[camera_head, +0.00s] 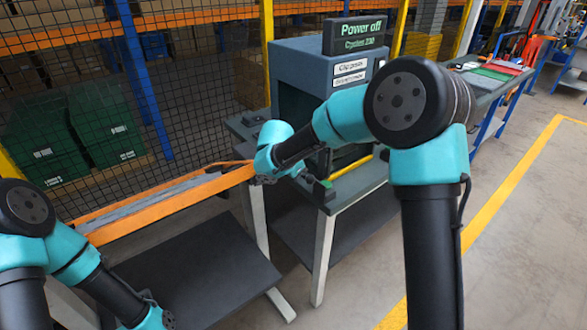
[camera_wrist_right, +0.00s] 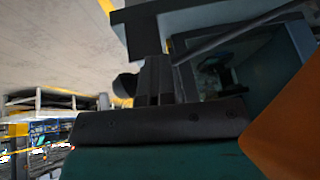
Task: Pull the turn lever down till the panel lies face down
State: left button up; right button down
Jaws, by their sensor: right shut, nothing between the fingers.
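A long orange-edged piece with a grey strip (camera_head: 170,200) runs across the left in the head view; I cannot tell whether it is the panel or a rail. An orange surface (camera_wrist_right: 292,130) is close at the lower right of the wrist view. My right gripper (camera_head: 258,181) is small and dark beside that piece's right end. In the wrist view its fingers (camera_wrist_right: 153,72) are together, with nothing seen between them. A dark rounded thing (camera_wrist_right: 125,84) shows beside the fingers; whether it is the lever is unclear. My left arm is cut off at the bottom edge, its gripper out of view.
A grey machine (camera_head: 300,68) with a "Power off" sign (camera_head: 355,35) stands behind my right arm, on a grey table (camera_head: 352,188). A dark low platform (camera_head: 200,270) lies below. A mesh fence (camera_head: 190,90) stands behind. The floor at right is clear.

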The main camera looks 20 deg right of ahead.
jog(key=s+a+r, duration=0.2)
jog(key=r, duration=0.5)
jog(key=s+a+r+n+t, duration=0.1)
jog(key=s+a+r, duration=0.1)
jog(key=r, duration=0.5)
jog(key=shift+s+a+r, duration=0.2)
jog(key=shift+s+a, duration=0.05)
jog(key=shift+a, duration=0.55)
jog(key=w+d+r+m+g+y, duration=0.1)
jog(key=d+g+y, duration=0.1)
jog(key=d, duration=0.7)
jog(key=shift+w+r+m+g, duration=0.2)
jog(key=shift+m+g, duration=0.1)
jog(key=shift+g, duration=0.4)
jog(key=shift+d, duration=0.1)
jog(key=x, duration=1)
jog(key=shift+s+f, duration=0.1)
jog(key=shift+f, duration=0.1)
jog(key=shift+s+a+f, duration=0.1)
jog(key=shift+a+f, duration=0.1)
jog(key=shift+f, duration=0.7)
jog(key=shift+s+a+f, duration=0.1)
jog(key=shift+a+f, duration=0.05)
jog(key=shift+f, duration=0.7)
